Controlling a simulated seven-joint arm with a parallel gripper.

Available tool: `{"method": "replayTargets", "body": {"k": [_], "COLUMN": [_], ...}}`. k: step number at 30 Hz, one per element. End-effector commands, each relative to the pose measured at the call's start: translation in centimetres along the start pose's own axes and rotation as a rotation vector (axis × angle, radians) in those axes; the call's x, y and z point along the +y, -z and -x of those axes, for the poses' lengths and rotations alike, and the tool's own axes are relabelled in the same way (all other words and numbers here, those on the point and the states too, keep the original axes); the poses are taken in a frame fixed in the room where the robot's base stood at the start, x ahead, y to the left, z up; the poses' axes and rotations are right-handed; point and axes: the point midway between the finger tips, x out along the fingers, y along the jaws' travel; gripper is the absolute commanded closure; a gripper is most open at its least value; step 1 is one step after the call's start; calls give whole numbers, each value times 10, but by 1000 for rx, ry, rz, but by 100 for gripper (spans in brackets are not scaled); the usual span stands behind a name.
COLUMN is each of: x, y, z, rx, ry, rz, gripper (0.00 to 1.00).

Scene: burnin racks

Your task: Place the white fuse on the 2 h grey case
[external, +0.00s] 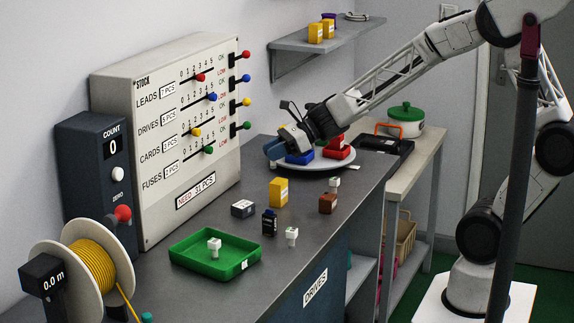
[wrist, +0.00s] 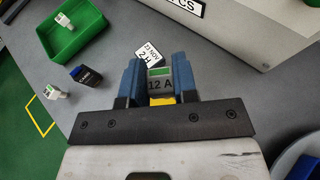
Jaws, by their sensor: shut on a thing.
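My gripper (wrist: 159,84) is shut on a pale fuse (wrist: 160,85) with a green band and a "12 A" label, held between its blue fingers. The grey case (wrist: 151,53) has a white label reading "2 H" and "12 NOV". It lies just beyond the fingertips in the wrist view. In the external view the grey case (external: 243,209) stands behind the green tray, apart from my gripper; nothing shows on its top.
A yellow case (external: 278,192), dark case (external: 269,222) and brown case (external: 328,204) stand nearby. Other white fuses are in the green tray (external: 258,263), on the bench (external: 292,237) and by the brown case (external: 334,182). The plate (external: 347,164) holds blue and red pieces. The panel (external: 165,150) borders the bench.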

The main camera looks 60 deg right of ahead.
Motion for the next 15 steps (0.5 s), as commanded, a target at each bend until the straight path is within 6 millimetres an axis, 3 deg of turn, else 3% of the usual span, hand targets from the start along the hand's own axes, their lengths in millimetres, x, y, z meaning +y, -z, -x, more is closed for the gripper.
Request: {"method": "replayTargets", "body": {"k": [7, 15], "x": [57, 108], "y": [10, 26], "z": [-5, 9], "rx": [1, 0], "ry": [-313, -605], "rz": [127, 249], "gripper": [96, 96]}}
